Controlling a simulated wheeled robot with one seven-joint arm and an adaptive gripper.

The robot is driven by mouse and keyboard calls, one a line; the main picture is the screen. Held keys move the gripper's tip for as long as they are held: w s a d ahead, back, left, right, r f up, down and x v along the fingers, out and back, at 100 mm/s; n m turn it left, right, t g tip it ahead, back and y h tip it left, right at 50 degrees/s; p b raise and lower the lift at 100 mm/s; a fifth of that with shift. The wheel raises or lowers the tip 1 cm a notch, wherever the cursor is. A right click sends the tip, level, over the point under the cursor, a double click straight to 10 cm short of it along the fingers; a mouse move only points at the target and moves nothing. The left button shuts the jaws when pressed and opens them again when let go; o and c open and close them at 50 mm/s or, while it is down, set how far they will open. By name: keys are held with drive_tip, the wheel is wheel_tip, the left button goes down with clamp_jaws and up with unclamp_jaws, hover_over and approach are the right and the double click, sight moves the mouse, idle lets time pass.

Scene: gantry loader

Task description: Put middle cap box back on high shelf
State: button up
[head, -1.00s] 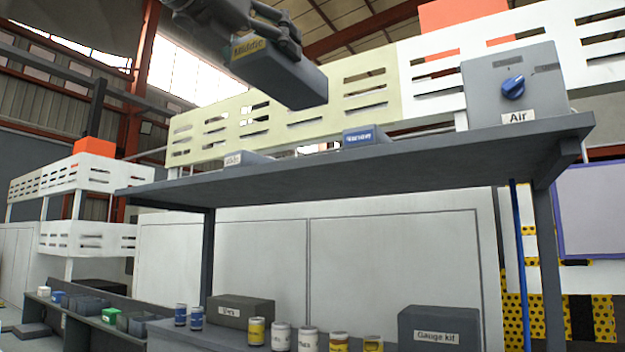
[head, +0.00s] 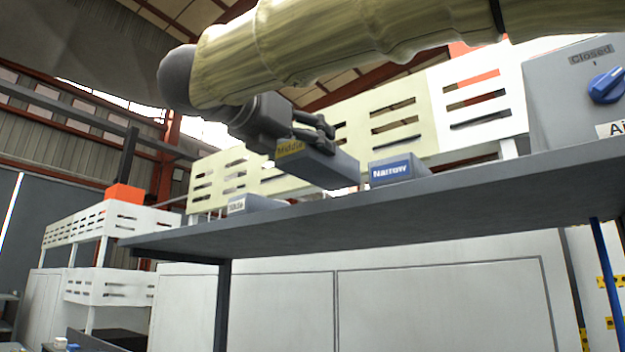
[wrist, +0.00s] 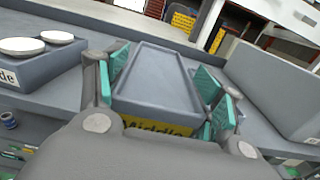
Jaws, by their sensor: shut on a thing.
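The middle cap box (head: 326,166) is a grey box with a yellow label reading "Middle". My gripper (head: 312,135) is shut on it, with teal finger pads on both its long sides in the wrist view (wrist: 160,85). The box's top tray looks empty there. In the head view it is at the level of the high shelf (head: 400,205), between the "Wide" box (head: 252,205) on the left and the blue-labelled "Narrow" box (head: 398,170) on the right. I cannot tell whether its underside touches the shelf.
The grey Air box (head: 570,100) with a blue knob stands at the shelf's right end. In the wrist view, the wide box (wrist: 40,62) carries white discs at left, and a grey box side (wrist: 275,90) is close at right. A slotted rail (head: 385,120) runs behind the shelf.

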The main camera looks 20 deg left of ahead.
sight(310, 180)
drive_tip(key=w+p, duration=0.1)
drive_tip(key=w, duration=0.1)
drive_tip(key=w+a+p, duration=0.1)
drive_tip(key=w, duration=0.2)
drive_tip(key=w+p, duration=0.1)
drive_tip(key=w, duration=0.2)
drive_tip(key=shift+w+a+f, duration=0.1)
drive_tip(key=shift+a+f, duration=0.25)
drive_tip(key=shift+f, duration=0.05)
drive_tip(key=shift+w+p, duration=0.6)
drive_tip(key=shift+p, duration=0.05)
wheel_tip(310, 180, down, 2)
drive_tip(key=shift+a+f+p, duration=0.15)
drive_tip(key=shift+p, duration=0.5)
drive_tip(key=shift+s+f, duration=0.15)
drive_tip(key=shift+f, duration=0.55)
drive_tip(key=shift+f, duration=0.15)
drive_tip(key=o, duration=1.2)
drive_tip(key=shift+o, duration=0.2)
